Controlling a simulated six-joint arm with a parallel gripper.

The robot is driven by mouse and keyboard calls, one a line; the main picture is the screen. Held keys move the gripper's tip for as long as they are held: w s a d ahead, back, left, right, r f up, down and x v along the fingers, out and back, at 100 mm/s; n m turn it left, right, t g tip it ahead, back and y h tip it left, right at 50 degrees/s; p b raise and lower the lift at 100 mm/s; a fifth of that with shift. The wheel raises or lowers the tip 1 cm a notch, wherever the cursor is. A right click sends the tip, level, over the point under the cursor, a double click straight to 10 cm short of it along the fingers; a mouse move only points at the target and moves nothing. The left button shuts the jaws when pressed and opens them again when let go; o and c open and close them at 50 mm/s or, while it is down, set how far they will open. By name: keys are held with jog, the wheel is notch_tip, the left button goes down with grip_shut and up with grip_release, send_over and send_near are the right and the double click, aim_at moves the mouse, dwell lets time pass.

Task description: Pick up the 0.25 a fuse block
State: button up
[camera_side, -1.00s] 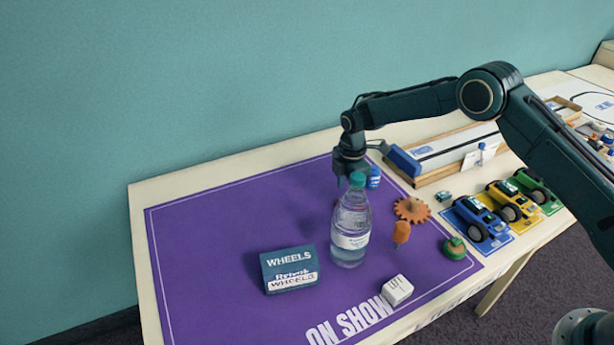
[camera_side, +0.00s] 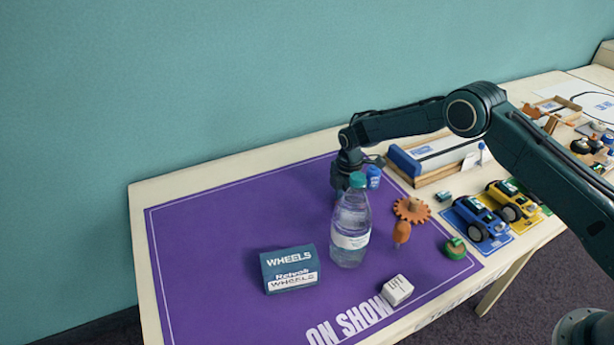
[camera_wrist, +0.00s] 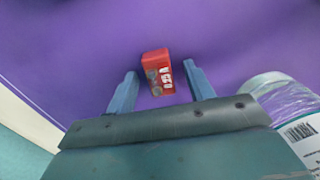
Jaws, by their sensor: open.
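The 0.25 A fuse block (camera_wrist: 157,68) is a small red block with white lettering, lying on the purple mat in the wrist view. My gripper (camera_wrist: 158,75) is open, with its two fingers on either side of the block's near part; the frames do not show clearly how far above the mat they are. In the side view my gripper (camera_side: 343,184) is low over the back of the mat, behind the water bottle. The fuse block is hidden there behind the bottle and gripper.
The clear water bottle (camera_side: 351,228) stands close to my gripper, also at right in the wrist view (camera_wrist: 290,105). The WHEELS box (camera_side: 290,269) is in front; the mat's left (camera_side: 210,240) is clear.

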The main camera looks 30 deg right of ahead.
jog(key=c, duration=1.1)
jog(key=shift+r, duration=0.15)
notch_tip(320, 180, up, 20)
jog(key=shift+f, duration=0.1)
dwell(0.4)
